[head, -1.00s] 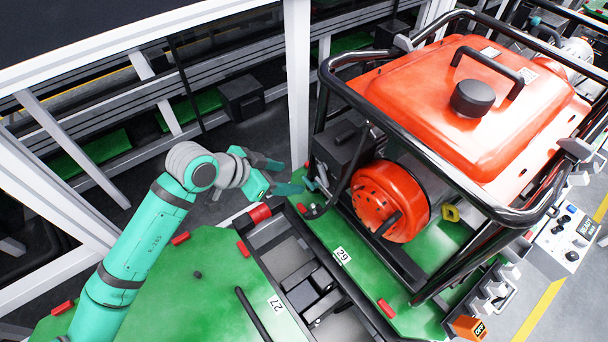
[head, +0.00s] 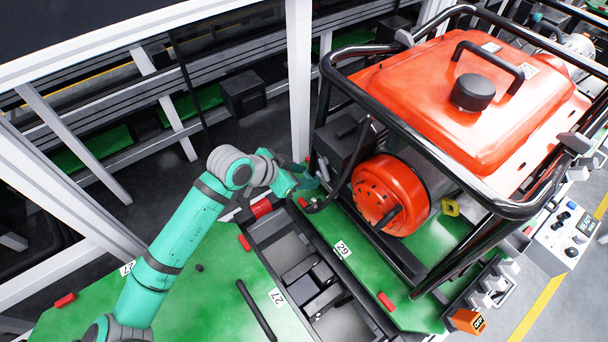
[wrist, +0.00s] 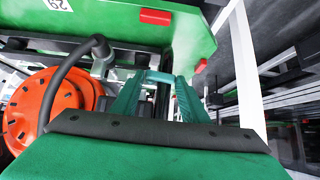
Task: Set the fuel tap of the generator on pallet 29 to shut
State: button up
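The generator (head: 470,100) has an orange tank in a black tube frame and stands on the green pallet 29 (head: 372,262). Its round orange starter housing (head: 388,195) faces the near side and also shows at the left in the wrist view (wrist: 45,105). My gripper (head: 312,184) is low at the generator's left corner, beside the black box (head: 342,140) and the black hose. In the wrist view its two teal fingers (wrist: 165,88) stand apart, with a dark narrow part showing between them. The fuel tap cannot be made out clearly; the fingers partly hide that corner.
A white post (head: 300,80) stands close behind my gripper. The neighbouring green pallet 27 (head: 215,280) lies to the left across the conveyor gap. The frame's tubes overhang the right side.

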jog(key=c, duration=0.4)
jog(key=shift+f+g+h, duration=0.1)
jog(key=shift+g+h, duration=0.2)
jog(key=shift+c, duration=0.2)
jog(key=o, duration=1)
jog(key=shift+w, duration=0.1)
jog(key=shift+o, duration=0.2)
jog(key=shift+a, duration=0.15)
jog(key=v, duration=1)
jog(key=shift+a+r, duration=0.2)
jog(key=shift+r, duration=0.15)
